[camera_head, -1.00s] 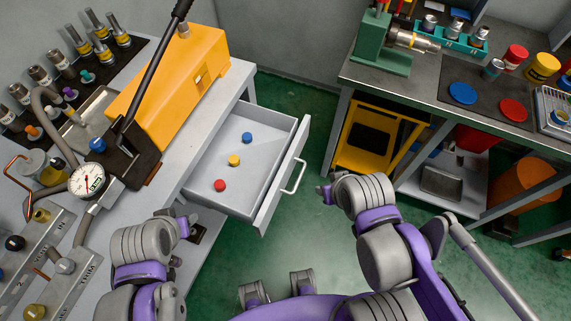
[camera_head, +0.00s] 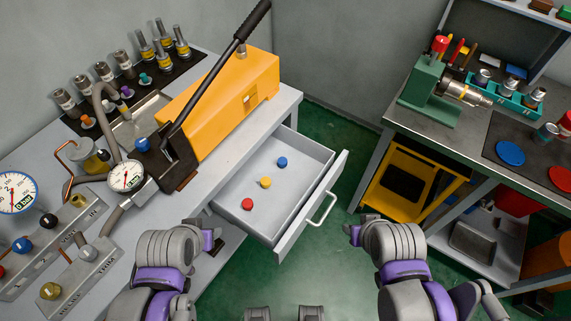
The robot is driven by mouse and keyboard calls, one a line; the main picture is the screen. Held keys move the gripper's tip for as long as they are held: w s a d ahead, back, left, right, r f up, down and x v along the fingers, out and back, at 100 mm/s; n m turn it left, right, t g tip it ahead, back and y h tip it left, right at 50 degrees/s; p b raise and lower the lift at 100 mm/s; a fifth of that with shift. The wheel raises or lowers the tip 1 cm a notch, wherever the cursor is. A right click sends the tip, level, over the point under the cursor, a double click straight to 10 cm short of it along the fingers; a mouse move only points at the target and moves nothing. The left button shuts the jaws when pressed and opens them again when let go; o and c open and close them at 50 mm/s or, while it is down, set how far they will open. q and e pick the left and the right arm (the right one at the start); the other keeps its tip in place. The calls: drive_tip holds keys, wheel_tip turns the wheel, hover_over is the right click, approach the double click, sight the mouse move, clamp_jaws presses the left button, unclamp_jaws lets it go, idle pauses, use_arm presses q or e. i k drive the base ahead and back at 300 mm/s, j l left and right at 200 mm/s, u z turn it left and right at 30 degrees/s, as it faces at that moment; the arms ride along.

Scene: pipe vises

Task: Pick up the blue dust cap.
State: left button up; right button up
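The blue dust cap (camera_head: 282,162) lies inside the open drawer (camera_head: 313,158), near its back end. A yellow cap (camera_head: 265,182) and a red cap (camera_head: 247,204) lie in the same drawer, in a line toward the front left. My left gripper (camera_head: 212,236) is in front of the drawer's left end, below the bench edge in the picture. My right gripper (camera_head: 353,232) is to the right of the drawer handle, over the floor. Both are apart from the caps. The fingers are small and partly hidden by my wrists, so their opening is unclear.
The drawer handle (camera_head: 321,209) sticks out toward the right. The left bench carries an orange machine (camera_head: 235,95) with a long black lever and gauges. A right workbench (camera_head: 460,139) has a yellow cart (camera_head: 411,183) beneath it.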

sight(283, 162)
drive_tip(key=i+l, duration=0.25)
drive_tip(key=l, duration=0.15)
drive_tip(key=i+l+u, duration=0.1)
drive_tip(key=i+l, duration=0.2)
drive_tip(key=l, duration=0.15)
drive_tip(key=i+l, duration=0.25)
drive_tip(key=l, duration=0.15)
